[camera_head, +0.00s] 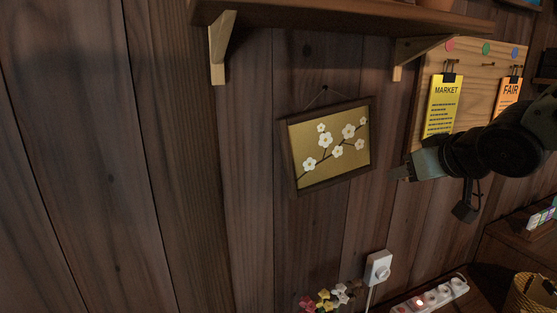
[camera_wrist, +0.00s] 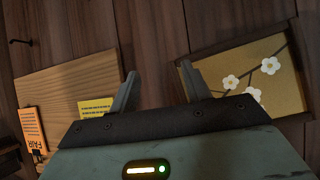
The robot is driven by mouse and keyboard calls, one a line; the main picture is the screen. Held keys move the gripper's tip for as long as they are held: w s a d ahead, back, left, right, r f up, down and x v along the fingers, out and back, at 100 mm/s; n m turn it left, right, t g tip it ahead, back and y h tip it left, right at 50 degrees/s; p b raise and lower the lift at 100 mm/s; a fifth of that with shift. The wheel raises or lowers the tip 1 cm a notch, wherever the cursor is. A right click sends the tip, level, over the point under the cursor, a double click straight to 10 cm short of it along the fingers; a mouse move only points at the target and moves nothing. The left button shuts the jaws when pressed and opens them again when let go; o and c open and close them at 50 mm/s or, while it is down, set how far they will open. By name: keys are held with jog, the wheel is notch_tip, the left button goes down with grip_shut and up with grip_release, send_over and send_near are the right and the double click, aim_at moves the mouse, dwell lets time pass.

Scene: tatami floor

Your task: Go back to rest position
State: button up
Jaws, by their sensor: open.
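My gripper (camera_head: 400,172) reaches in from the right in the head view, in front of the wooden wall. It is just right of the framed blossom picture (camera_head: 308,172) and below the yellow MARKET sheet. In the wrist view my gripper (camera_wrist: 160,86) has its two fingers spread apart with nothing between them. Dark wall planks show in the gap. The framed picture also shows at the right of the wrist view (camera_wrist: 285,95), close beside the right finger. I cannot tell whether the finger touches the frame. The picture hangs tilted from a nail.
A pinboard (camera_head: 492,70) holds the MARKET sheet (camera_head: 442,100) and an orange FAIR sheet (camera_head: 511,90). A bracketed shelf (camera_head: 350,17) runs above. Below are a wall socket (camera_head: 378,268), a power strip (camera_head: 430,299) and flowers (camera_head: 326,300). The wall at left is bare.

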jog(key=s+a+f+n+g, duration=0.3)
jog(key=s+a+f+g, duration=0.3)
jog(key=s+a+f, duration=0.6)
jog(key=s+f+n+g, duration=0.1)
jog(key=s+g, duration=0.1)
jog(key=s, duration=0.6)
jog(key=s+f+n+g+h+b, duration=0.1)
jog(key=s+f+g, duration=0.1)
jog(key=s, duration=0.5)
jog(key=shift+s+a+g, duration=0.3)
jog(key=shift+s+g, duration=0.05)
jog(key=shift+g, duration=0.15)
jog(key=shift+w, duration=0.1)
